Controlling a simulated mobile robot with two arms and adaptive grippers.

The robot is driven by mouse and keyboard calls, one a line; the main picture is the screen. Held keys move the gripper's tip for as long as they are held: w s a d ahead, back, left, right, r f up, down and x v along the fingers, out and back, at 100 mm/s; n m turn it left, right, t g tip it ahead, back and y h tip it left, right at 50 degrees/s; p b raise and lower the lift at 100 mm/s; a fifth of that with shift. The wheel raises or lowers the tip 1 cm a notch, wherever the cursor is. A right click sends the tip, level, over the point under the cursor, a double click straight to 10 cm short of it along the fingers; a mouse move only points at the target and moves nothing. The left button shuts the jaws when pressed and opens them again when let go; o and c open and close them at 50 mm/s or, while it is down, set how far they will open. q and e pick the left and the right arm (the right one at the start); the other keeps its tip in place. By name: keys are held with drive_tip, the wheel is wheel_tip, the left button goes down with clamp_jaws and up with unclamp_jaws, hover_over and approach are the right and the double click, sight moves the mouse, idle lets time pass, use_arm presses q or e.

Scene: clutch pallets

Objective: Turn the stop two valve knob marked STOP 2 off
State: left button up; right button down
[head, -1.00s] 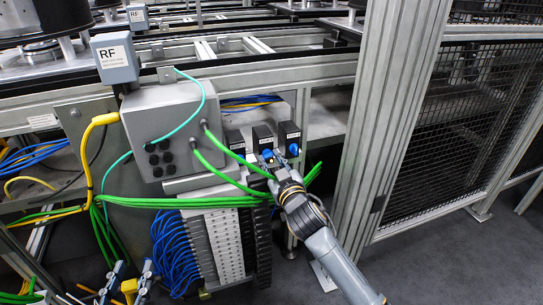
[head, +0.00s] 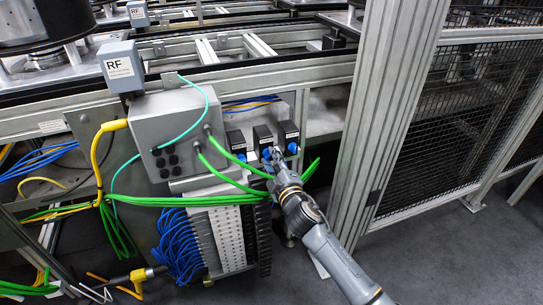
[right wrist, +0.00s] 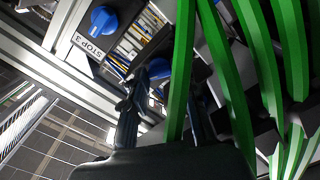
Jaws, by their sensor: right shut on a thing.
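Three dark valve boxes with blue knobs sit in a row under the frame rail. My right gripper (head: 271,158) reaches from the lower right to the middle one, the STOP 2 knob (head: 267,153), and is shut on it. The fingers partly cover this knob, so its pointer direction cannot be told. In the right wrist view the gripper (right wrist: 165,95) has a finger on each side of the blue STOP 2 knob (right wrist: 158,68). The STOP 3 knob (right wrist: 104,18) with its label shows up left. My left gripper is not in view.
Thick green cables (head: 160,201) run just left of my right gripper and cross close in front of the wrist camera. A grey box (head: 178,125) stands left of the valves. An upright aluminium post (head: 385,120) and mesh fence (head: 440,130) stand to the right.

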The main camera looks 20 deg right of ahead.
drive_tip(key=n, duration=0.2)
drive_tip(key=shift+n+p, duration=0.4)
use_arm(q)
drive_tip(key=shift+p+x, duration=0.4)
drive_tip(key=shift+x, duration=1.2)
use_arm(e)
drive_tip(key=shift+n, duration=1.6)
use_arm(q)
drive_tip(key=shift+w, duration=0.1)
use_arm(e)
drive_tip(key=c, duration=1)
unclamp_jaws()
drive_tip(key=shift+c, duration=0.2)
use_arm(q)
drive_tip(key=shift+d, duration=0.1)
use_arm(e)
drive_tip(key=s, duration=1.2)
drive_tip(key=shift+d, duration=0.15)
